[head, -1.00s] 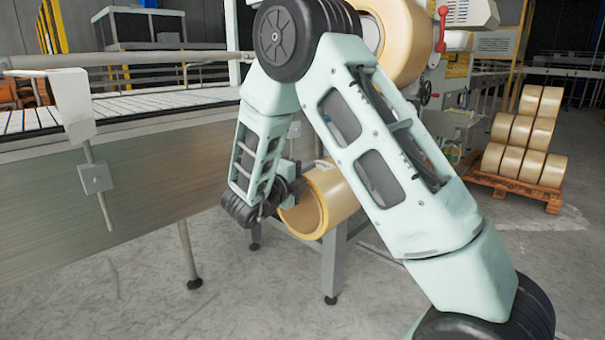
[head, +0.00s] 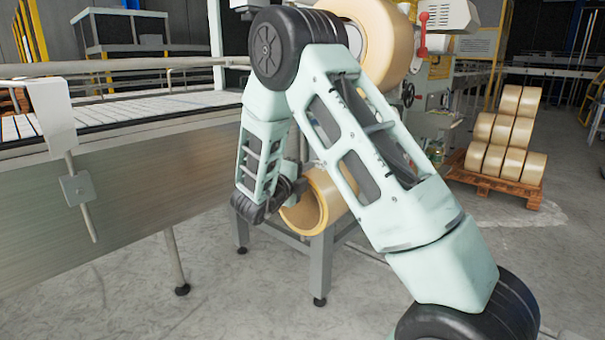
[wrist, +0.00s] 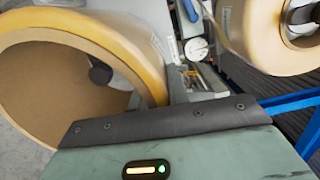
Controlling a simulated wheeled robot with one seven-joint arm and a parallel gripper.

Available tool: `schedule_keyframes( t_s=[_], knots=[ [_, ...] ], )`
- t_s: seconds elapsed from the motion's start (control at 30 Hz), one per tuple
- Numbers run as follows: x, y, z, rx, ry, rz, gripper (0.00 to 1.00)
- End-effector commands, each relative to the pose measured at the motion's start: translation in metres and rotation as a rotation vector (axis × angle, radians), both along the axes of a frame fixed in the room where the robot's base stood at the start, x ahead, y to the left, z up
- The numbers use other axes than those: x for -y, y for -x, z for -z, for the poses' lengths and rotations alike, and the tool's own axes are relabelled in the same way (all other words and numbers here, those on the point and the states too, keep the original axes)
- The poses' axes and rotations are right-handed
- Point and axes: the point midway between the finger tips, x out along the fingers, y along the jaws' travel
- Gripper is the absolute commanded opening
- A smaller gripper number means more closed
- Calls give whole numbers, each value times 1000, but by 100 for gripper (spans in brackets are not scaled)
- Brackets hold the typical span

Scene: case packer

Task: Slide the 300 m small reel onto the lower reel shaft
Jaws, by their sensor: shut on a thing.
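The held reel (head: 304,207) is a tan tape roll with a wide, hollow cardboard core. It hangs in front of the machine's grey stand, its open end facing toward the front left. My gripper (head: 287,188) is shut on its wall; in the wrist view the reel (wrist: 150,45) fills the upper left, and a dark finger of my gripper (wrist: 137,80) shows inside the core. A larger mounted reel (head: 398,45) sits above, partly behind my arm; it also shows in the wrist view (wrist: 258,35). I cannot make out the lower reel shaft, and no label is readable.
The conveyor side (head: 90,220) runs along the left. A grey stand leg (head: 320,270) is close below the held reel. A red-knobbed lever (head: 422,35) rises by the mounted reel. A pallet (head: 490,183) of stacked rolls stands at right. The floor before the stand is clear.

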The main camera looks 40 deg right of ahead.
Motion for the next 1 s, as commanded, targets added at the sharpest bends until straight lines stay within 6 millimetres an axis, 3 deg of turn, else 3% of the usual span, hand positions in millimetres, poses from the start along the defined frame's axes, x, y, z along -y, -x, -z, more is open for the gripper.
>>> schedule_keyframes(
  t_s=[1.0],
  knots=[
    [57,-4,-3,3,6,2,0]
  ],
)
